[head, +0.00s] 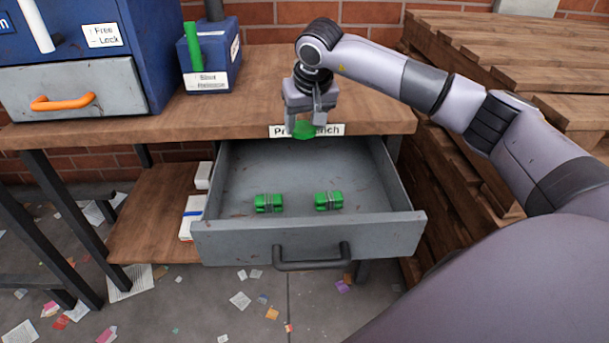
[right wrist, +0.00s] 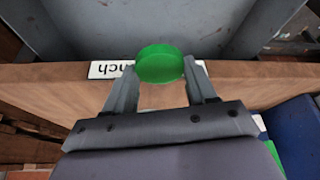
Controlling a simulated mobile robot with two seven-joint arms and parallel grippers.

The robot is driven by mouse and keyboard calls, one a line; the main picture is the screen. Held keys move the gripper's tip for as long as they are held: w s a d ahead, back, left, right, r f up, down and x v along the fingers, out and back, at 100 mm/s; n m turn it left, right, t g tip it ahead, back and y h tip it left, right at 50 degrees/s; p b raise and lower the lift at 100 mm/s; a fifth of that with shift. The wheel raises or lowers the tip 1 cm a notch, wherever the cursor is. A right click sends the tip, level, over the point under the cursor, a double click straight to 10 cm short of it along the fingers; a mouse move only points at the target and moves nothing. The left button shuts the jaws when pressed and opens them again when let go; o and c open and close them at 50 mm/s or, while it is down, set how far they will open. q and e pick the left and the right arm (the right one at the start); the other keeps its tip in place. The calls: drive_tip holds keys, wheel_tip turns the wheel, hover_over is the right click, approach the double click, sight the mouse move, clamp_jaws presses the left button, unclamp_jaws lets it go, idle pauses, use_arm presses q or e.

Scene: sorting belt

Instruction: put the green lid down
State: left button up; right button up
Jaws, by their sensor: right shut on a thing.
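The green lid (head: 304,130) is a small round disc. My right gripper (head: 305,122) is shut on it and holds it at the bench's front edge, above the back of the open drawer. In the right wrist view the lid (right wrist: 160,63) sits between the two fingertips (right wrist: 162,78), in front of a white label. I cannot tell its exact height over the bench edge. My left gripper is not in view.
The open grey drawer (head: 308,240) holds two green bundles (head: 268,203) (head: 328,201). The wooden bench top (head: 250,95) has free room left of my gripper. A blue box (head: 212,60) and a blue cabinet (head: 130,55) stand on it. Wooden pallets (head: 500,50) are at right.

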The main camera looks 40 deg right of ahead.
drive_tip(key=b, duration=0.2)
hover_over(303, 179)
drive_tip(key=s, duration=0.1)
wheel_tip(303, 179, down, 8)
drive_tip(key=shift+s+a+f, duration=0.1)
drive_tip(key=shift+a+f, duration=0.05)
drive_tip(key=shift+f, duration=0.05)
wheel_tip(303, 179, down, 4)
drive_tip(key=shift+f, duration=0.25)
drive_tip(key=shift+f+b, duration=0.4)
drive_tip(key=shift+b, duration=0.1)
drive_tip(key=o, duration=1.3)
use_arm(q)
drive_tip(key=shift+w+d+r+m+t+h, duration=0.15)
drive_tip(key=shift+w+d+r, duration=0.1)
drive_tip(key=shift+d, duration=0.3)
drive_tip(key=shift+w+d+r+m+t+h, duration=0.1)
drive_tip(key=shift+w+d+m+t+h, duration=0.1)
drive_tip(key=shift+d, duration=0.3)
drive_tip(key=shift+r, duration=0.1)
use_arm(e)
drive_tip(key=shift+r, duration=0.15)
